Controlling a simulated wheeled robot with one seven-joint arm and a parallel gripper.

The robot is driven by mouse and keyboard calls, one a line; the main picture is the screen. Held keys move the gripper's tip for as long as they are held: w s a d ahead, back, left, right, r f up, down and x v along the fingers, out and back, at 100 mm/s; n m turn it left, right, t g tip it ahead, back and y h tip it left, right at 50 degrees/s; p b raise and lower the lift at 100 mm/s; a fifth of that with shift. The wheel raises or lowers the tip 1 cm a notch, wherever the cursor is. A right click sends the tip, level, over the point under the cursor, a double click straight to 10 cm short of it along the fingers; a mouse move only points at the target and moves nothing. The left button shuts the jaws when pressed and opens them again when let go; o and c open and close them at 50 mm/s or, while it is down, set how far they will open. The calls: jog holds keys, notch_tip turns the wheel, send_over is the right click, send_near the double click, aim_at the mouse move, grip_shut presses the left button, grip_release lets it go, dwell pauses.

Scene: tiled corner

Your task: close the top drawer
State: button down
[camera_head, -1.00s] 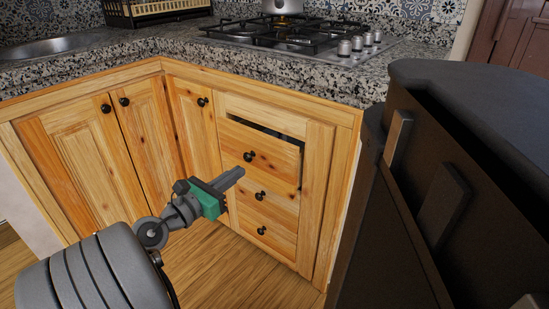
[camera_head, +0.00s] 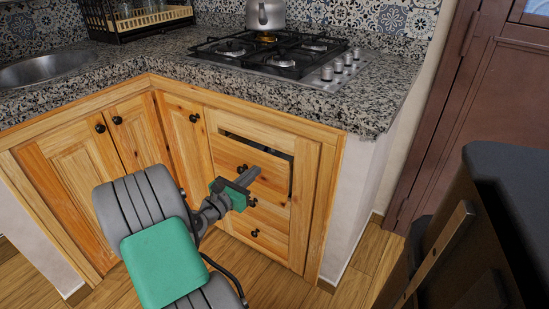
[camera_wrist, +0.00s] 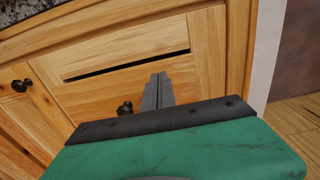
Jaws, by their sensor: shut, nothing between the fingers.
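The top drawer (camera_head: 264,163) is a pine front with a black round knob (camera_head: 242,168), in the cabinet below the stove. It stands slightly open, with a dark gap along its top edge and right side. It also shows in the wrist view (camera_wrist: 95,92), where the dark gap runs above the front. My gripper (camera_head: 254,174) is shut and empty, its grey fingers in front of the drawer, just right of the knob. In the wrist view the fingers (camera_wrist: 158,88) point at the drawer front. I cannot tell whether they touch it.
Lower drawers (camera_head: 262,232) sit beneath, with cabinet doors (camera_head: 75,170) to the left. The granite counter (camera_head: 180,70) overhangs above, carrying a gas stove (camera_head: 275,52) and kettle (camera_head: 265,14). A dark piece of furniture (camera_head: 500,170) stands at the right. Wooden floor (camera_head: 352,270) is open between.

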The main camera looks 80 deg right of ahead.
aim_at(266, 159)
jog(key=x, duration=0.1)
jog(key=b+x, duration=0.1)
jog(key=x, duration=0.2)
jog(key=shift+d+f, duration=0.15)
jog(key=shift+f, duration=0.1)
jog(key=shift+d, duration=0.1)
jog(key=shift+s+r, duration=0.1)
jog(key=shift+s+d+r+p, duration=0.1)
jog(key=shift+d+r+p, duration=0.1)
jog(key=shift+d+p, duration=0.2)
jog(key=p+x, duration=0.3)
jog(key=shift+s+d, duration=0.1)
jog(key=shift+d, duration=0.4)
jog(key=shift+a+p, duration=0.1)
jog(key=shift+p, duration=0.2)
